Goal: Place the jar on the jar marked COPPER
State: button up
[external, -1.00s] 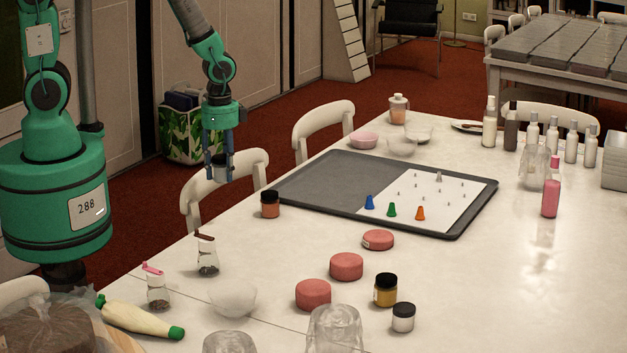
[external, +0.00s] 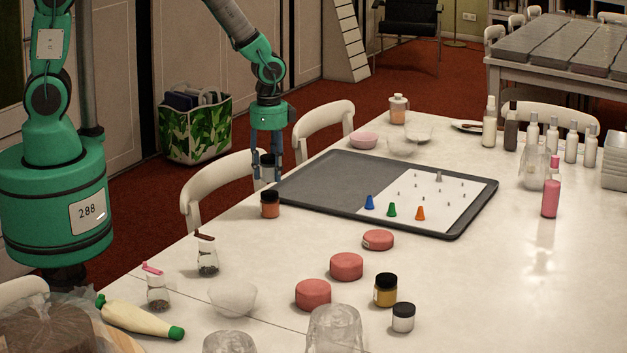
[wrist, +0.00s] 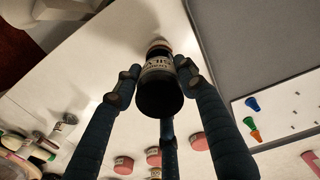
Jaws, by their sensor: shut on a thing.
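My gripper (external: 268,175) is shut on a dark jar (wrist: 160,97) with a pale label, whose lettering I cannot read fully. Between the fingers, this jar (external: 267,160) is partly hidden in the external view. An orange-brown jar with a black lid (external: 270,208) stands upright on the white table near its left edge. I cannot read a marking on it. My gripper hangs above it in the picture, apparently apart from it. In the wrist view, my gripper (wrist: 152,85) surrounds the held jar, which hides part of what lies beyond.
A dark tray (external: 320,180) with coloured cones lies right of the orange-brown jar. A yellow jar (external: 385,291) and a white jar with a black lid (external: 403,319) stand near the front. A shaker (external: 207,258) and pink discs (external: 346,266) are in front.

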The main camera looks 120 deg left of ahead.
aim_at(269, 180)
jog(key=shift+f+b, duration=0.35)
jog(key=shift+f, duration=1.4)
jog(key=shift+f, duration=0.15)
jog(key=o, duration=1.2)
notch_tip(269, 180, up, 12)
jog(key=shift+r+p, duration=0.15)
jog(key=shift+p, duration=0.8)
